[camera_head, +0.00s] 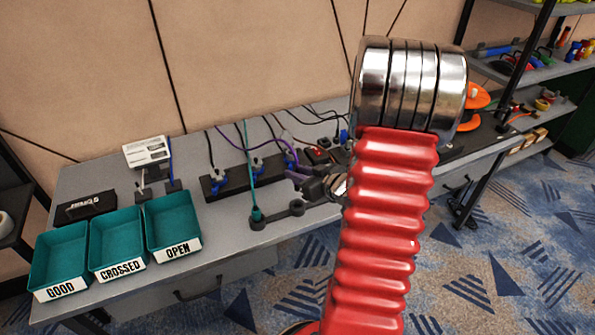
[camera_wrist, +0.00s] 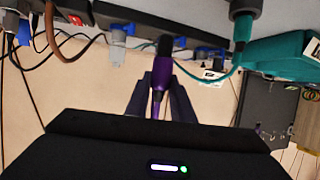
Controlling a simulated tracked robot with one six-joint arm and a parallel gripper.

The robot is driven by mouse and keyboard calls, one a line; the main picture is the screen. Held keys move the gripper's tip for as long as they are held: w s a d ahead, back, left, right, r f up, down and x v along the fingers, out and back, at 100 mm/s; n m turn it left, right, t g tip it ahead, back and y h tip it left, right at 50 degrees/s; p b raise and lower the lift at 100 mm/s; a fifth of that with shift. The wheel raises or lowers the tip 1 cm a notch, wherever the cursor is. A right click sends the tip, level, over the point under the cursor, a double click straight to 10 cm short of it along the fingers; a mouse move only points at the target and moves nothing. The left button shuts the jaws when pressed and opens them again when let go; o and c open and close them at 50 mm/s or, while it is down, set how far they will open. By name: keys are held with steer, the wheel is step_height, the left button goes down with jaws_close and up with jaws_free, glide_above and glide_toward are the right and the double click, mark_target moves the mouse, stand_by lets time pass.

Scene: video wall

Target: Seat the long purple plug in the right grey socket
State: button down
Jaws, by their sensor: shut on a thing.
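The purple plug (camera_wrist: 162,73) is held upright between the two dark fingers of my gripper (camera_wrist: 160,92) in the wrist view; a dark end shows past it, and I cannot tell whether that is the plug's tip or a socket. In the head view my gripper (camera_head: 303,183) is over the table, with purple cable (camera_head: 287,152) behind it. A low grey socket bar lies just in front; a round grey socket (camera_head: 297,208) shows at the gripper's near left. A teal plug (camera_head: 256,214) stands in the left grey socket (camera_head: 257,224). My arm hides the area to the right.
A black strip (camera_head: 238,176) with blue plugs and several cables lies behind the socket bar. Three teal trays, GOOD (camera_head: 60,250), CROSSED (camera_head: 117,232) and OPEN (camera_head: 172,214), stand at left. A black case (camera_head: 85,208) and a white box (camera_head: 147,152) are behind them.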

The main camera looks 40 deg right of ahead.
steer(key=shift+w+a+r, duration=0.15)
steer(key=shift+w+a, duration=0.15)
steer(key=shift+w, duration=0.1)
steer(key=w+a+r, duration=0.2)
steer(key=w+a, duration=0.2)
steer(key=a, duration=0.6)
steer(key=w+a+r, duration=0.2)
steer(key=w+a, duration=0.2)
steer(key=a, duration=0.6)
steer(key=w+a+r, duration=0.2)
steer(key=w+a, duration=0.3)
steer(key=a, duration=0.5)
steer(key=shift+a, duration=0.35)
